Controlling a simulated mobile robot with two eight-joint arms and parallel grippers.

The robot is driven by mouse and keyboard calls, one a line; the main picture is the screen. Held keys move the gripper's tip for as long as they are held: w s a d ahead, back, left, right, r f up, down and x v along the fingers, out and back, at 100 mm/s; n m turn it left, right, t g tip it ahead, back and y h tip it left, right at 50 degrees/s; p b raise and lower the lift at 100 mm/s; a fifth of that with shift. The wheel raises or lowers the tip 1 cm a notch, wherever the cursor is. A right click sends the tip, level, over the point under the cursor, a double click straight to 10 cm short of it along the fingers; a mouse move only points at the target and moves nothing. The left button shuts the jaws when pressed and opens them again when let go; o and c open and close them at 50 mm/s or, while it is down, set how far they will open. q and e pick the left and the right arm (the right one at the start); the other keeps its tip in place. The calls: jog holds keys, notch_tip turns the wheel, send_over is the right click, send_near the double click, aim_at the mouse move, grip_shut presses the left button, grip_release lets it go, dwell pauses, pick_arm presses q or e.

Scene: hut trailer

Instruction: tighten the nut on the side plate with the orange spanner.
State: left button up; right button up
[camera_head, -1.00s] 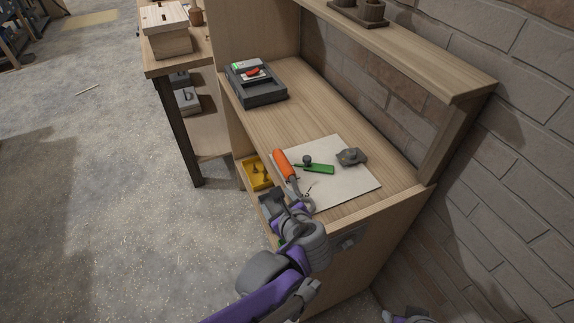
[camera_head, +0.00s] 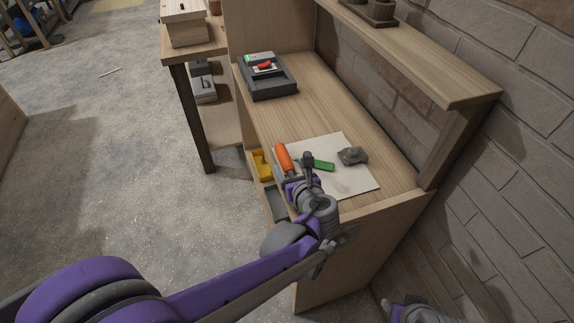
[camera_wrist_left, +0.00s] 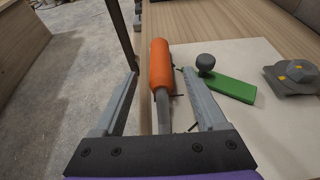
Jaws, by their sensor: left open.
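The orange spanner (camera_head: 283,158) lies on the pale mat near the workbench's front edge, its handle pointing away from me. My left gripper (camera_head: 297,172) is open above its near end. In the left wrist view, the orange handle (camera_wrist_left: 160,65) lies ahead between the open fingers (camera_wrist_left: 160,82), and the grey shank runs back between them. Its jaw end is hidden by the gripper. A grey piece on the bench's side panel (camera_head: 350,233), perhaps the side plate, is mostly hidden by my left arm. I cannot make out the nut. Part of my right arm shows at the bottom edge.
A green bar with a dark knob (camera_head: 320,164) and a grey block (camera_head: 352,155) lie on the pale mat (camera_head: 352,182) right of the spanner. A dark tray (camera_head: 270,92) stands farther back. A yellow holder (camera_head: 260,165) is at the front edge. A shelf (camera_head: 420,60) overhangs the bench.

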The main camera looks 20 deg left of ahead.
aim_at(286, 161)
pick_arm(q)
jog(key=x, duration=0.5)
grip_shut()
dwell(0.4)
